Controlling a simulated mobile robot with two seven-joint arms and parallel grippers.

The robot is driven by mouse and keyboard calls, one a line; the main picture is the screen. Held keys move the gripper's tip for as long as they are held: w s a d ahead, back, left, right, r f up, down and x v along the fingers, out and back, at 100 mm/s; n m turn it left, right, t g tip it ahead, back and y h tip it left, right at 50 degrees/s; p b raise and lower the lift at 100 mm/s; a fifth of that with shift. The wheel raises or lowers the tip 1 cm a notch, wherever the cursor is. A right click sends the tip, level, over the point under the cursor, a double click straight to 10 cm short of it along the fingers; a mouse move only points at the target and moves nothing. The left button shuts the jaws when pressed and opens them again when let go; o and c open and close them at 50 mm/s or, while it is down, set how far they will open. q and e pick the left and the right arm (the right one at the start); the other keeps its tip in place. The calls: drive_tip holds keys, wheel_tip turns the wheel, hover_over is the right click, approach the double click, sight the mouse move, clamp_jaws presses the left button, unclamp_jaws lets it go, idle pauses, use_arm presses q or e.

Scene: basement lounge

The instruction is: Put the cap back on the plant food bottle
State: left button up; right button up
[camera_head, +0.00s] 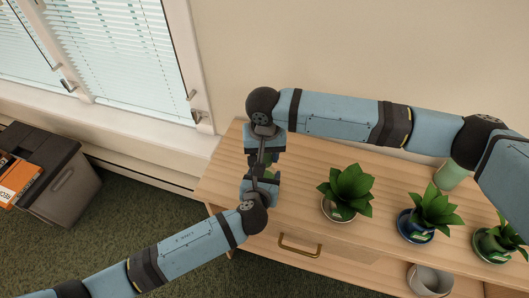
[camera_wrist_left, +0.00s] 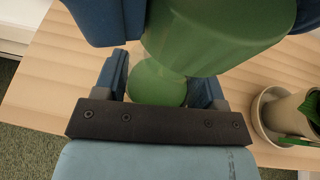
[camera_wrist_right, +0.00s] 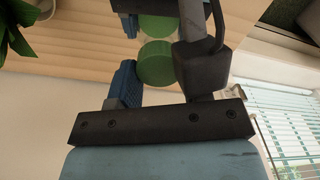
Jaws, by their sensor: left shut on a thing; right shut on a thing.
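My left gripper (camera_head: 262,186) and my right gripper (camera_head: 266,151) face each other closely above the table's left end. Green parts of the plant food bottle and its cap show between them. In the left wrist view, my left fingers close around a rounded green part, apparently the bottle (camera_wrist_left: 157,86); a larger-looking green cylinder, apparently the cap (camera_wrist_left: 215,35), is above it between blue fingers. In the right wrist view, my right fingers hold the cap (camera_wrist_right: 155,64), with the bottle (camera_wrist_right: 158,27) beyond it. The fingers hide much of both; I cannot tell whether they touch.
The wooden table (camera_head: 225,165) bears a row of potted plants, the nearest a leafy plant (camera_head: 346,186) to the right. A pale green cup (camera_head: 450,175) stands behind, partly screened by my right arm. A grey bin (camera_head: 62,185) stands on the floor at left.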

use_arm(q)
drive_tip(key=shift+d+r, duration=0.2)
use_arm(e)
drive_tip(key=shift+s+d+f, duration=0.1)
drive_tip(key=shift+d+f, duration=0.05)
drive_tip(key=shift+f, duration=0.45)
use_arm(q)
clamp_jaws()
drive_tip(key=shift+a, duration=0.1)
use_arm(e)
drive_tip(key=m, duration=0.2)
drive_tip(key=shift+s+m, duration=0.1)
drive_tip(key=shift+m, duration=0.3)
use_arm(q)
drive_tip(key=shift+w, duration=0.1)
use_arm(e)
drive_tip(key=m, duration=0.5)
use_arm(q)
drive_tip(key=shift+w+a, duration=0.1)
use_arm(e)
drive_tip(key=m, duration=0.5)
drive_tip(key=shift+d+r+m, duration=0.15)
drive_tip(key=shift+m, duration=0.25)
drive_tip(key=o, duration=0.9)
use_arm(q)
drive_tip(key=shift+f, duration=0.1)
